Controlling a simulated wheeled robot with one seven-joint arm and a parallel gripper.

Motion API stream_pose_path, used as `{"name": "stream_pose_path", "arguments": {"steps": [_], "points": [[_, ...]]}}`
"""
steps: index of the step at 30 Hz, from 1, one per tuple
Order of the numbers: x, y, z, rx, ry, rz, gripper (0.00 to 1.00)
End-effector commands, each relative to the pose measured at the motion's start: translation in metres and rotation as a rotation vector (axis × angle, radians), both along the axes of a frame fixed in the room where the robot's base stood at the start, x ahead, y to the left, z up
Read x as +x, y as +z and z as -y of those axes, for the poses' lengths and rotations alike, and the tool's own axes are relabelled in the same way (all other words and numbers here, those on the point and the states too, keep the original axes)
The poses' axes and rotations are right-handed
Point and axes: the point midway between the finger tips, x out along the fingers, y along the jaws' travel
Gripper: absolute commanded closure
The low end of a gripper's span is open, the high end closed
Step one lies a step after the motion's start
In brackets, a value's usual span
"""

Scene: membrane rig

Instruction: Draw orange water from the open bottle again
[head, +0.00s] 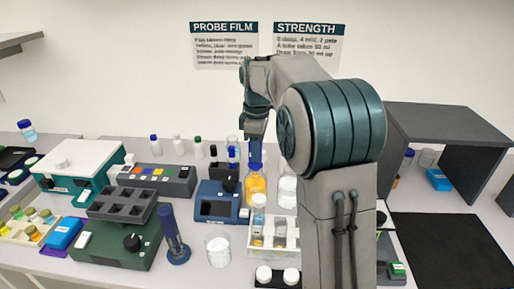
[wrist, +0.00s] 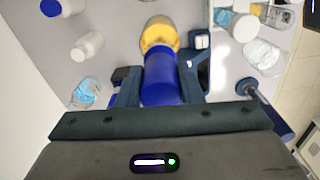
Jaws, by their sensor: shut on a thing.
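The bottle of orange water (head: 256,188) stands on the bench behind the racks, right of the dark blue device. My gripper (head: 255,138) is above it, pointing down and shut on a blue cylindrical tool (head: 255,155). In the wrist view the blue tool (wrist: 160,78) sits between both fingers, and the orange bottle (wrist: 158,35) shows just beyond its end. The tool's lower end is hidden, so I cannot tell whether it is in the bottle's mouth or in the water.
A white rack with vials (head: 287,232) is in front. A glass beaker (head: 218,250) and a blue upright tool (head: 174,235) stand front left.

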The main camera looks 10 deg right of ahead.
Motion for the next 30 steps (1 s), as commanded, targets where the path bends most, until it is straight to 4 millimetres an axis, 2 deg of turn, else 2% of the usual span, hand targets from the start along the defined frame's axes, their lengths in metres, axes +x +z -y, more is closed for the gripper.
{"name": "stream_pose_path", "arguments": {"steps": [11, 30], "points": [[0.000, 0.004, 0.000, 0.001, 0.000, 0.001, 0.94], [0.000, 0.068, 0.000, 0.000, 0.000, 0.001, 0.94]]}}
